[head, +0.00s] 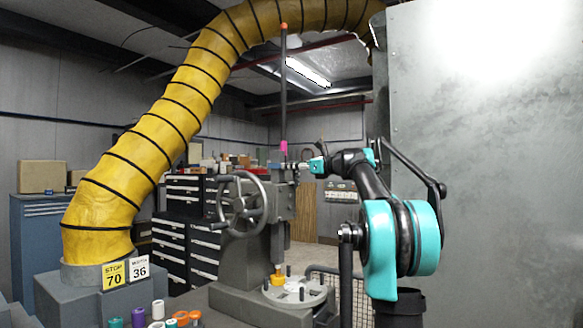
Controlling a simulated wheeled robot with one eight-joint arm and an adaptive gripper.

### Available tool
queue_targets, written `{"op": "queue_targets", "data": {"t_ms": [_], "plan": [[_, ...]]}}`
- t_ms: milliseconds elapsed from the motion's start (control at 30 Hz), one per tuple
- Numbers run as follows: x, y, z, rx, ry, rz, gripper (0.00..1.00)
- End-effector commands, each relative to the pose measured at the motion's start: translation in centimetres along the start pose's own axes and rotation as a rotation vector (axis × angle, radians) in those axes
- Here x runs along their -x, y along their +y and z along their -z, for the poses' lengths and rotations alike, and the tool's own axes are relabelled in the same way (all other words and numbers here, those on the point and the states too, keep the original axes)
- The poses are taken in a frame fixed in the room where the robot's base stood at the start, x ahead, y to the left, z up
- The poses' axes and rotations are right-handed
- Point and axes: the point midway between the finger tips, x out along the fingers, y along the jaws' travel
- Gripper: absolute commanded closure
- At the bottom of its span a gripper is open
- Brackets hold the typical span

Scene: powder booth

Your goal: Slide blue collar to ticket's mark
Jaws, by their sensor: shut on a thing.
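A tall dark vertical rod (284,90) with an orange tip rises from the grey machine. A magenta band (284,146) sits on the rod just above my gripper. My gripper (293,166) reaches in from the right, level, and is shut at the rod. It seems to hold the blue collar, which is too small and too covered by the fingers to make out clearly. A yellow ticket (114,275) reads STOP 70. A white card (139,268) beside it reads 36, with a small line above that I cannot read for sure.
The machine's handwheel (241,198) stands left of the rod. A round plate (295,293) with pegs and a yellow-orange piece lies below. Several loose coloured collars stand at the lower left. A yellow duct (150,150) arches behind. A large metal panel (490,150) fills the right.

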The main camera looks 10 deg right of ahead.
Motion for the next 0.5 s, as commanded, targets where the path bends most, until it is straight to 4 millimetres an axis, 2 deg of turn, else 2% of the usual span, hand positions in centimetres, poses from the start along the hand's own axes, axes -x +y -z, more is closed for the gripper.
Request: {"op": "queue_targets", "data": {"t_ms": [300,500], "plan": [[0.0,0.6,3.8,0.000,0.001,0.000,1.00],[0.0,0.7,4.4,0.001,0.002,0.000,1.00]]}}
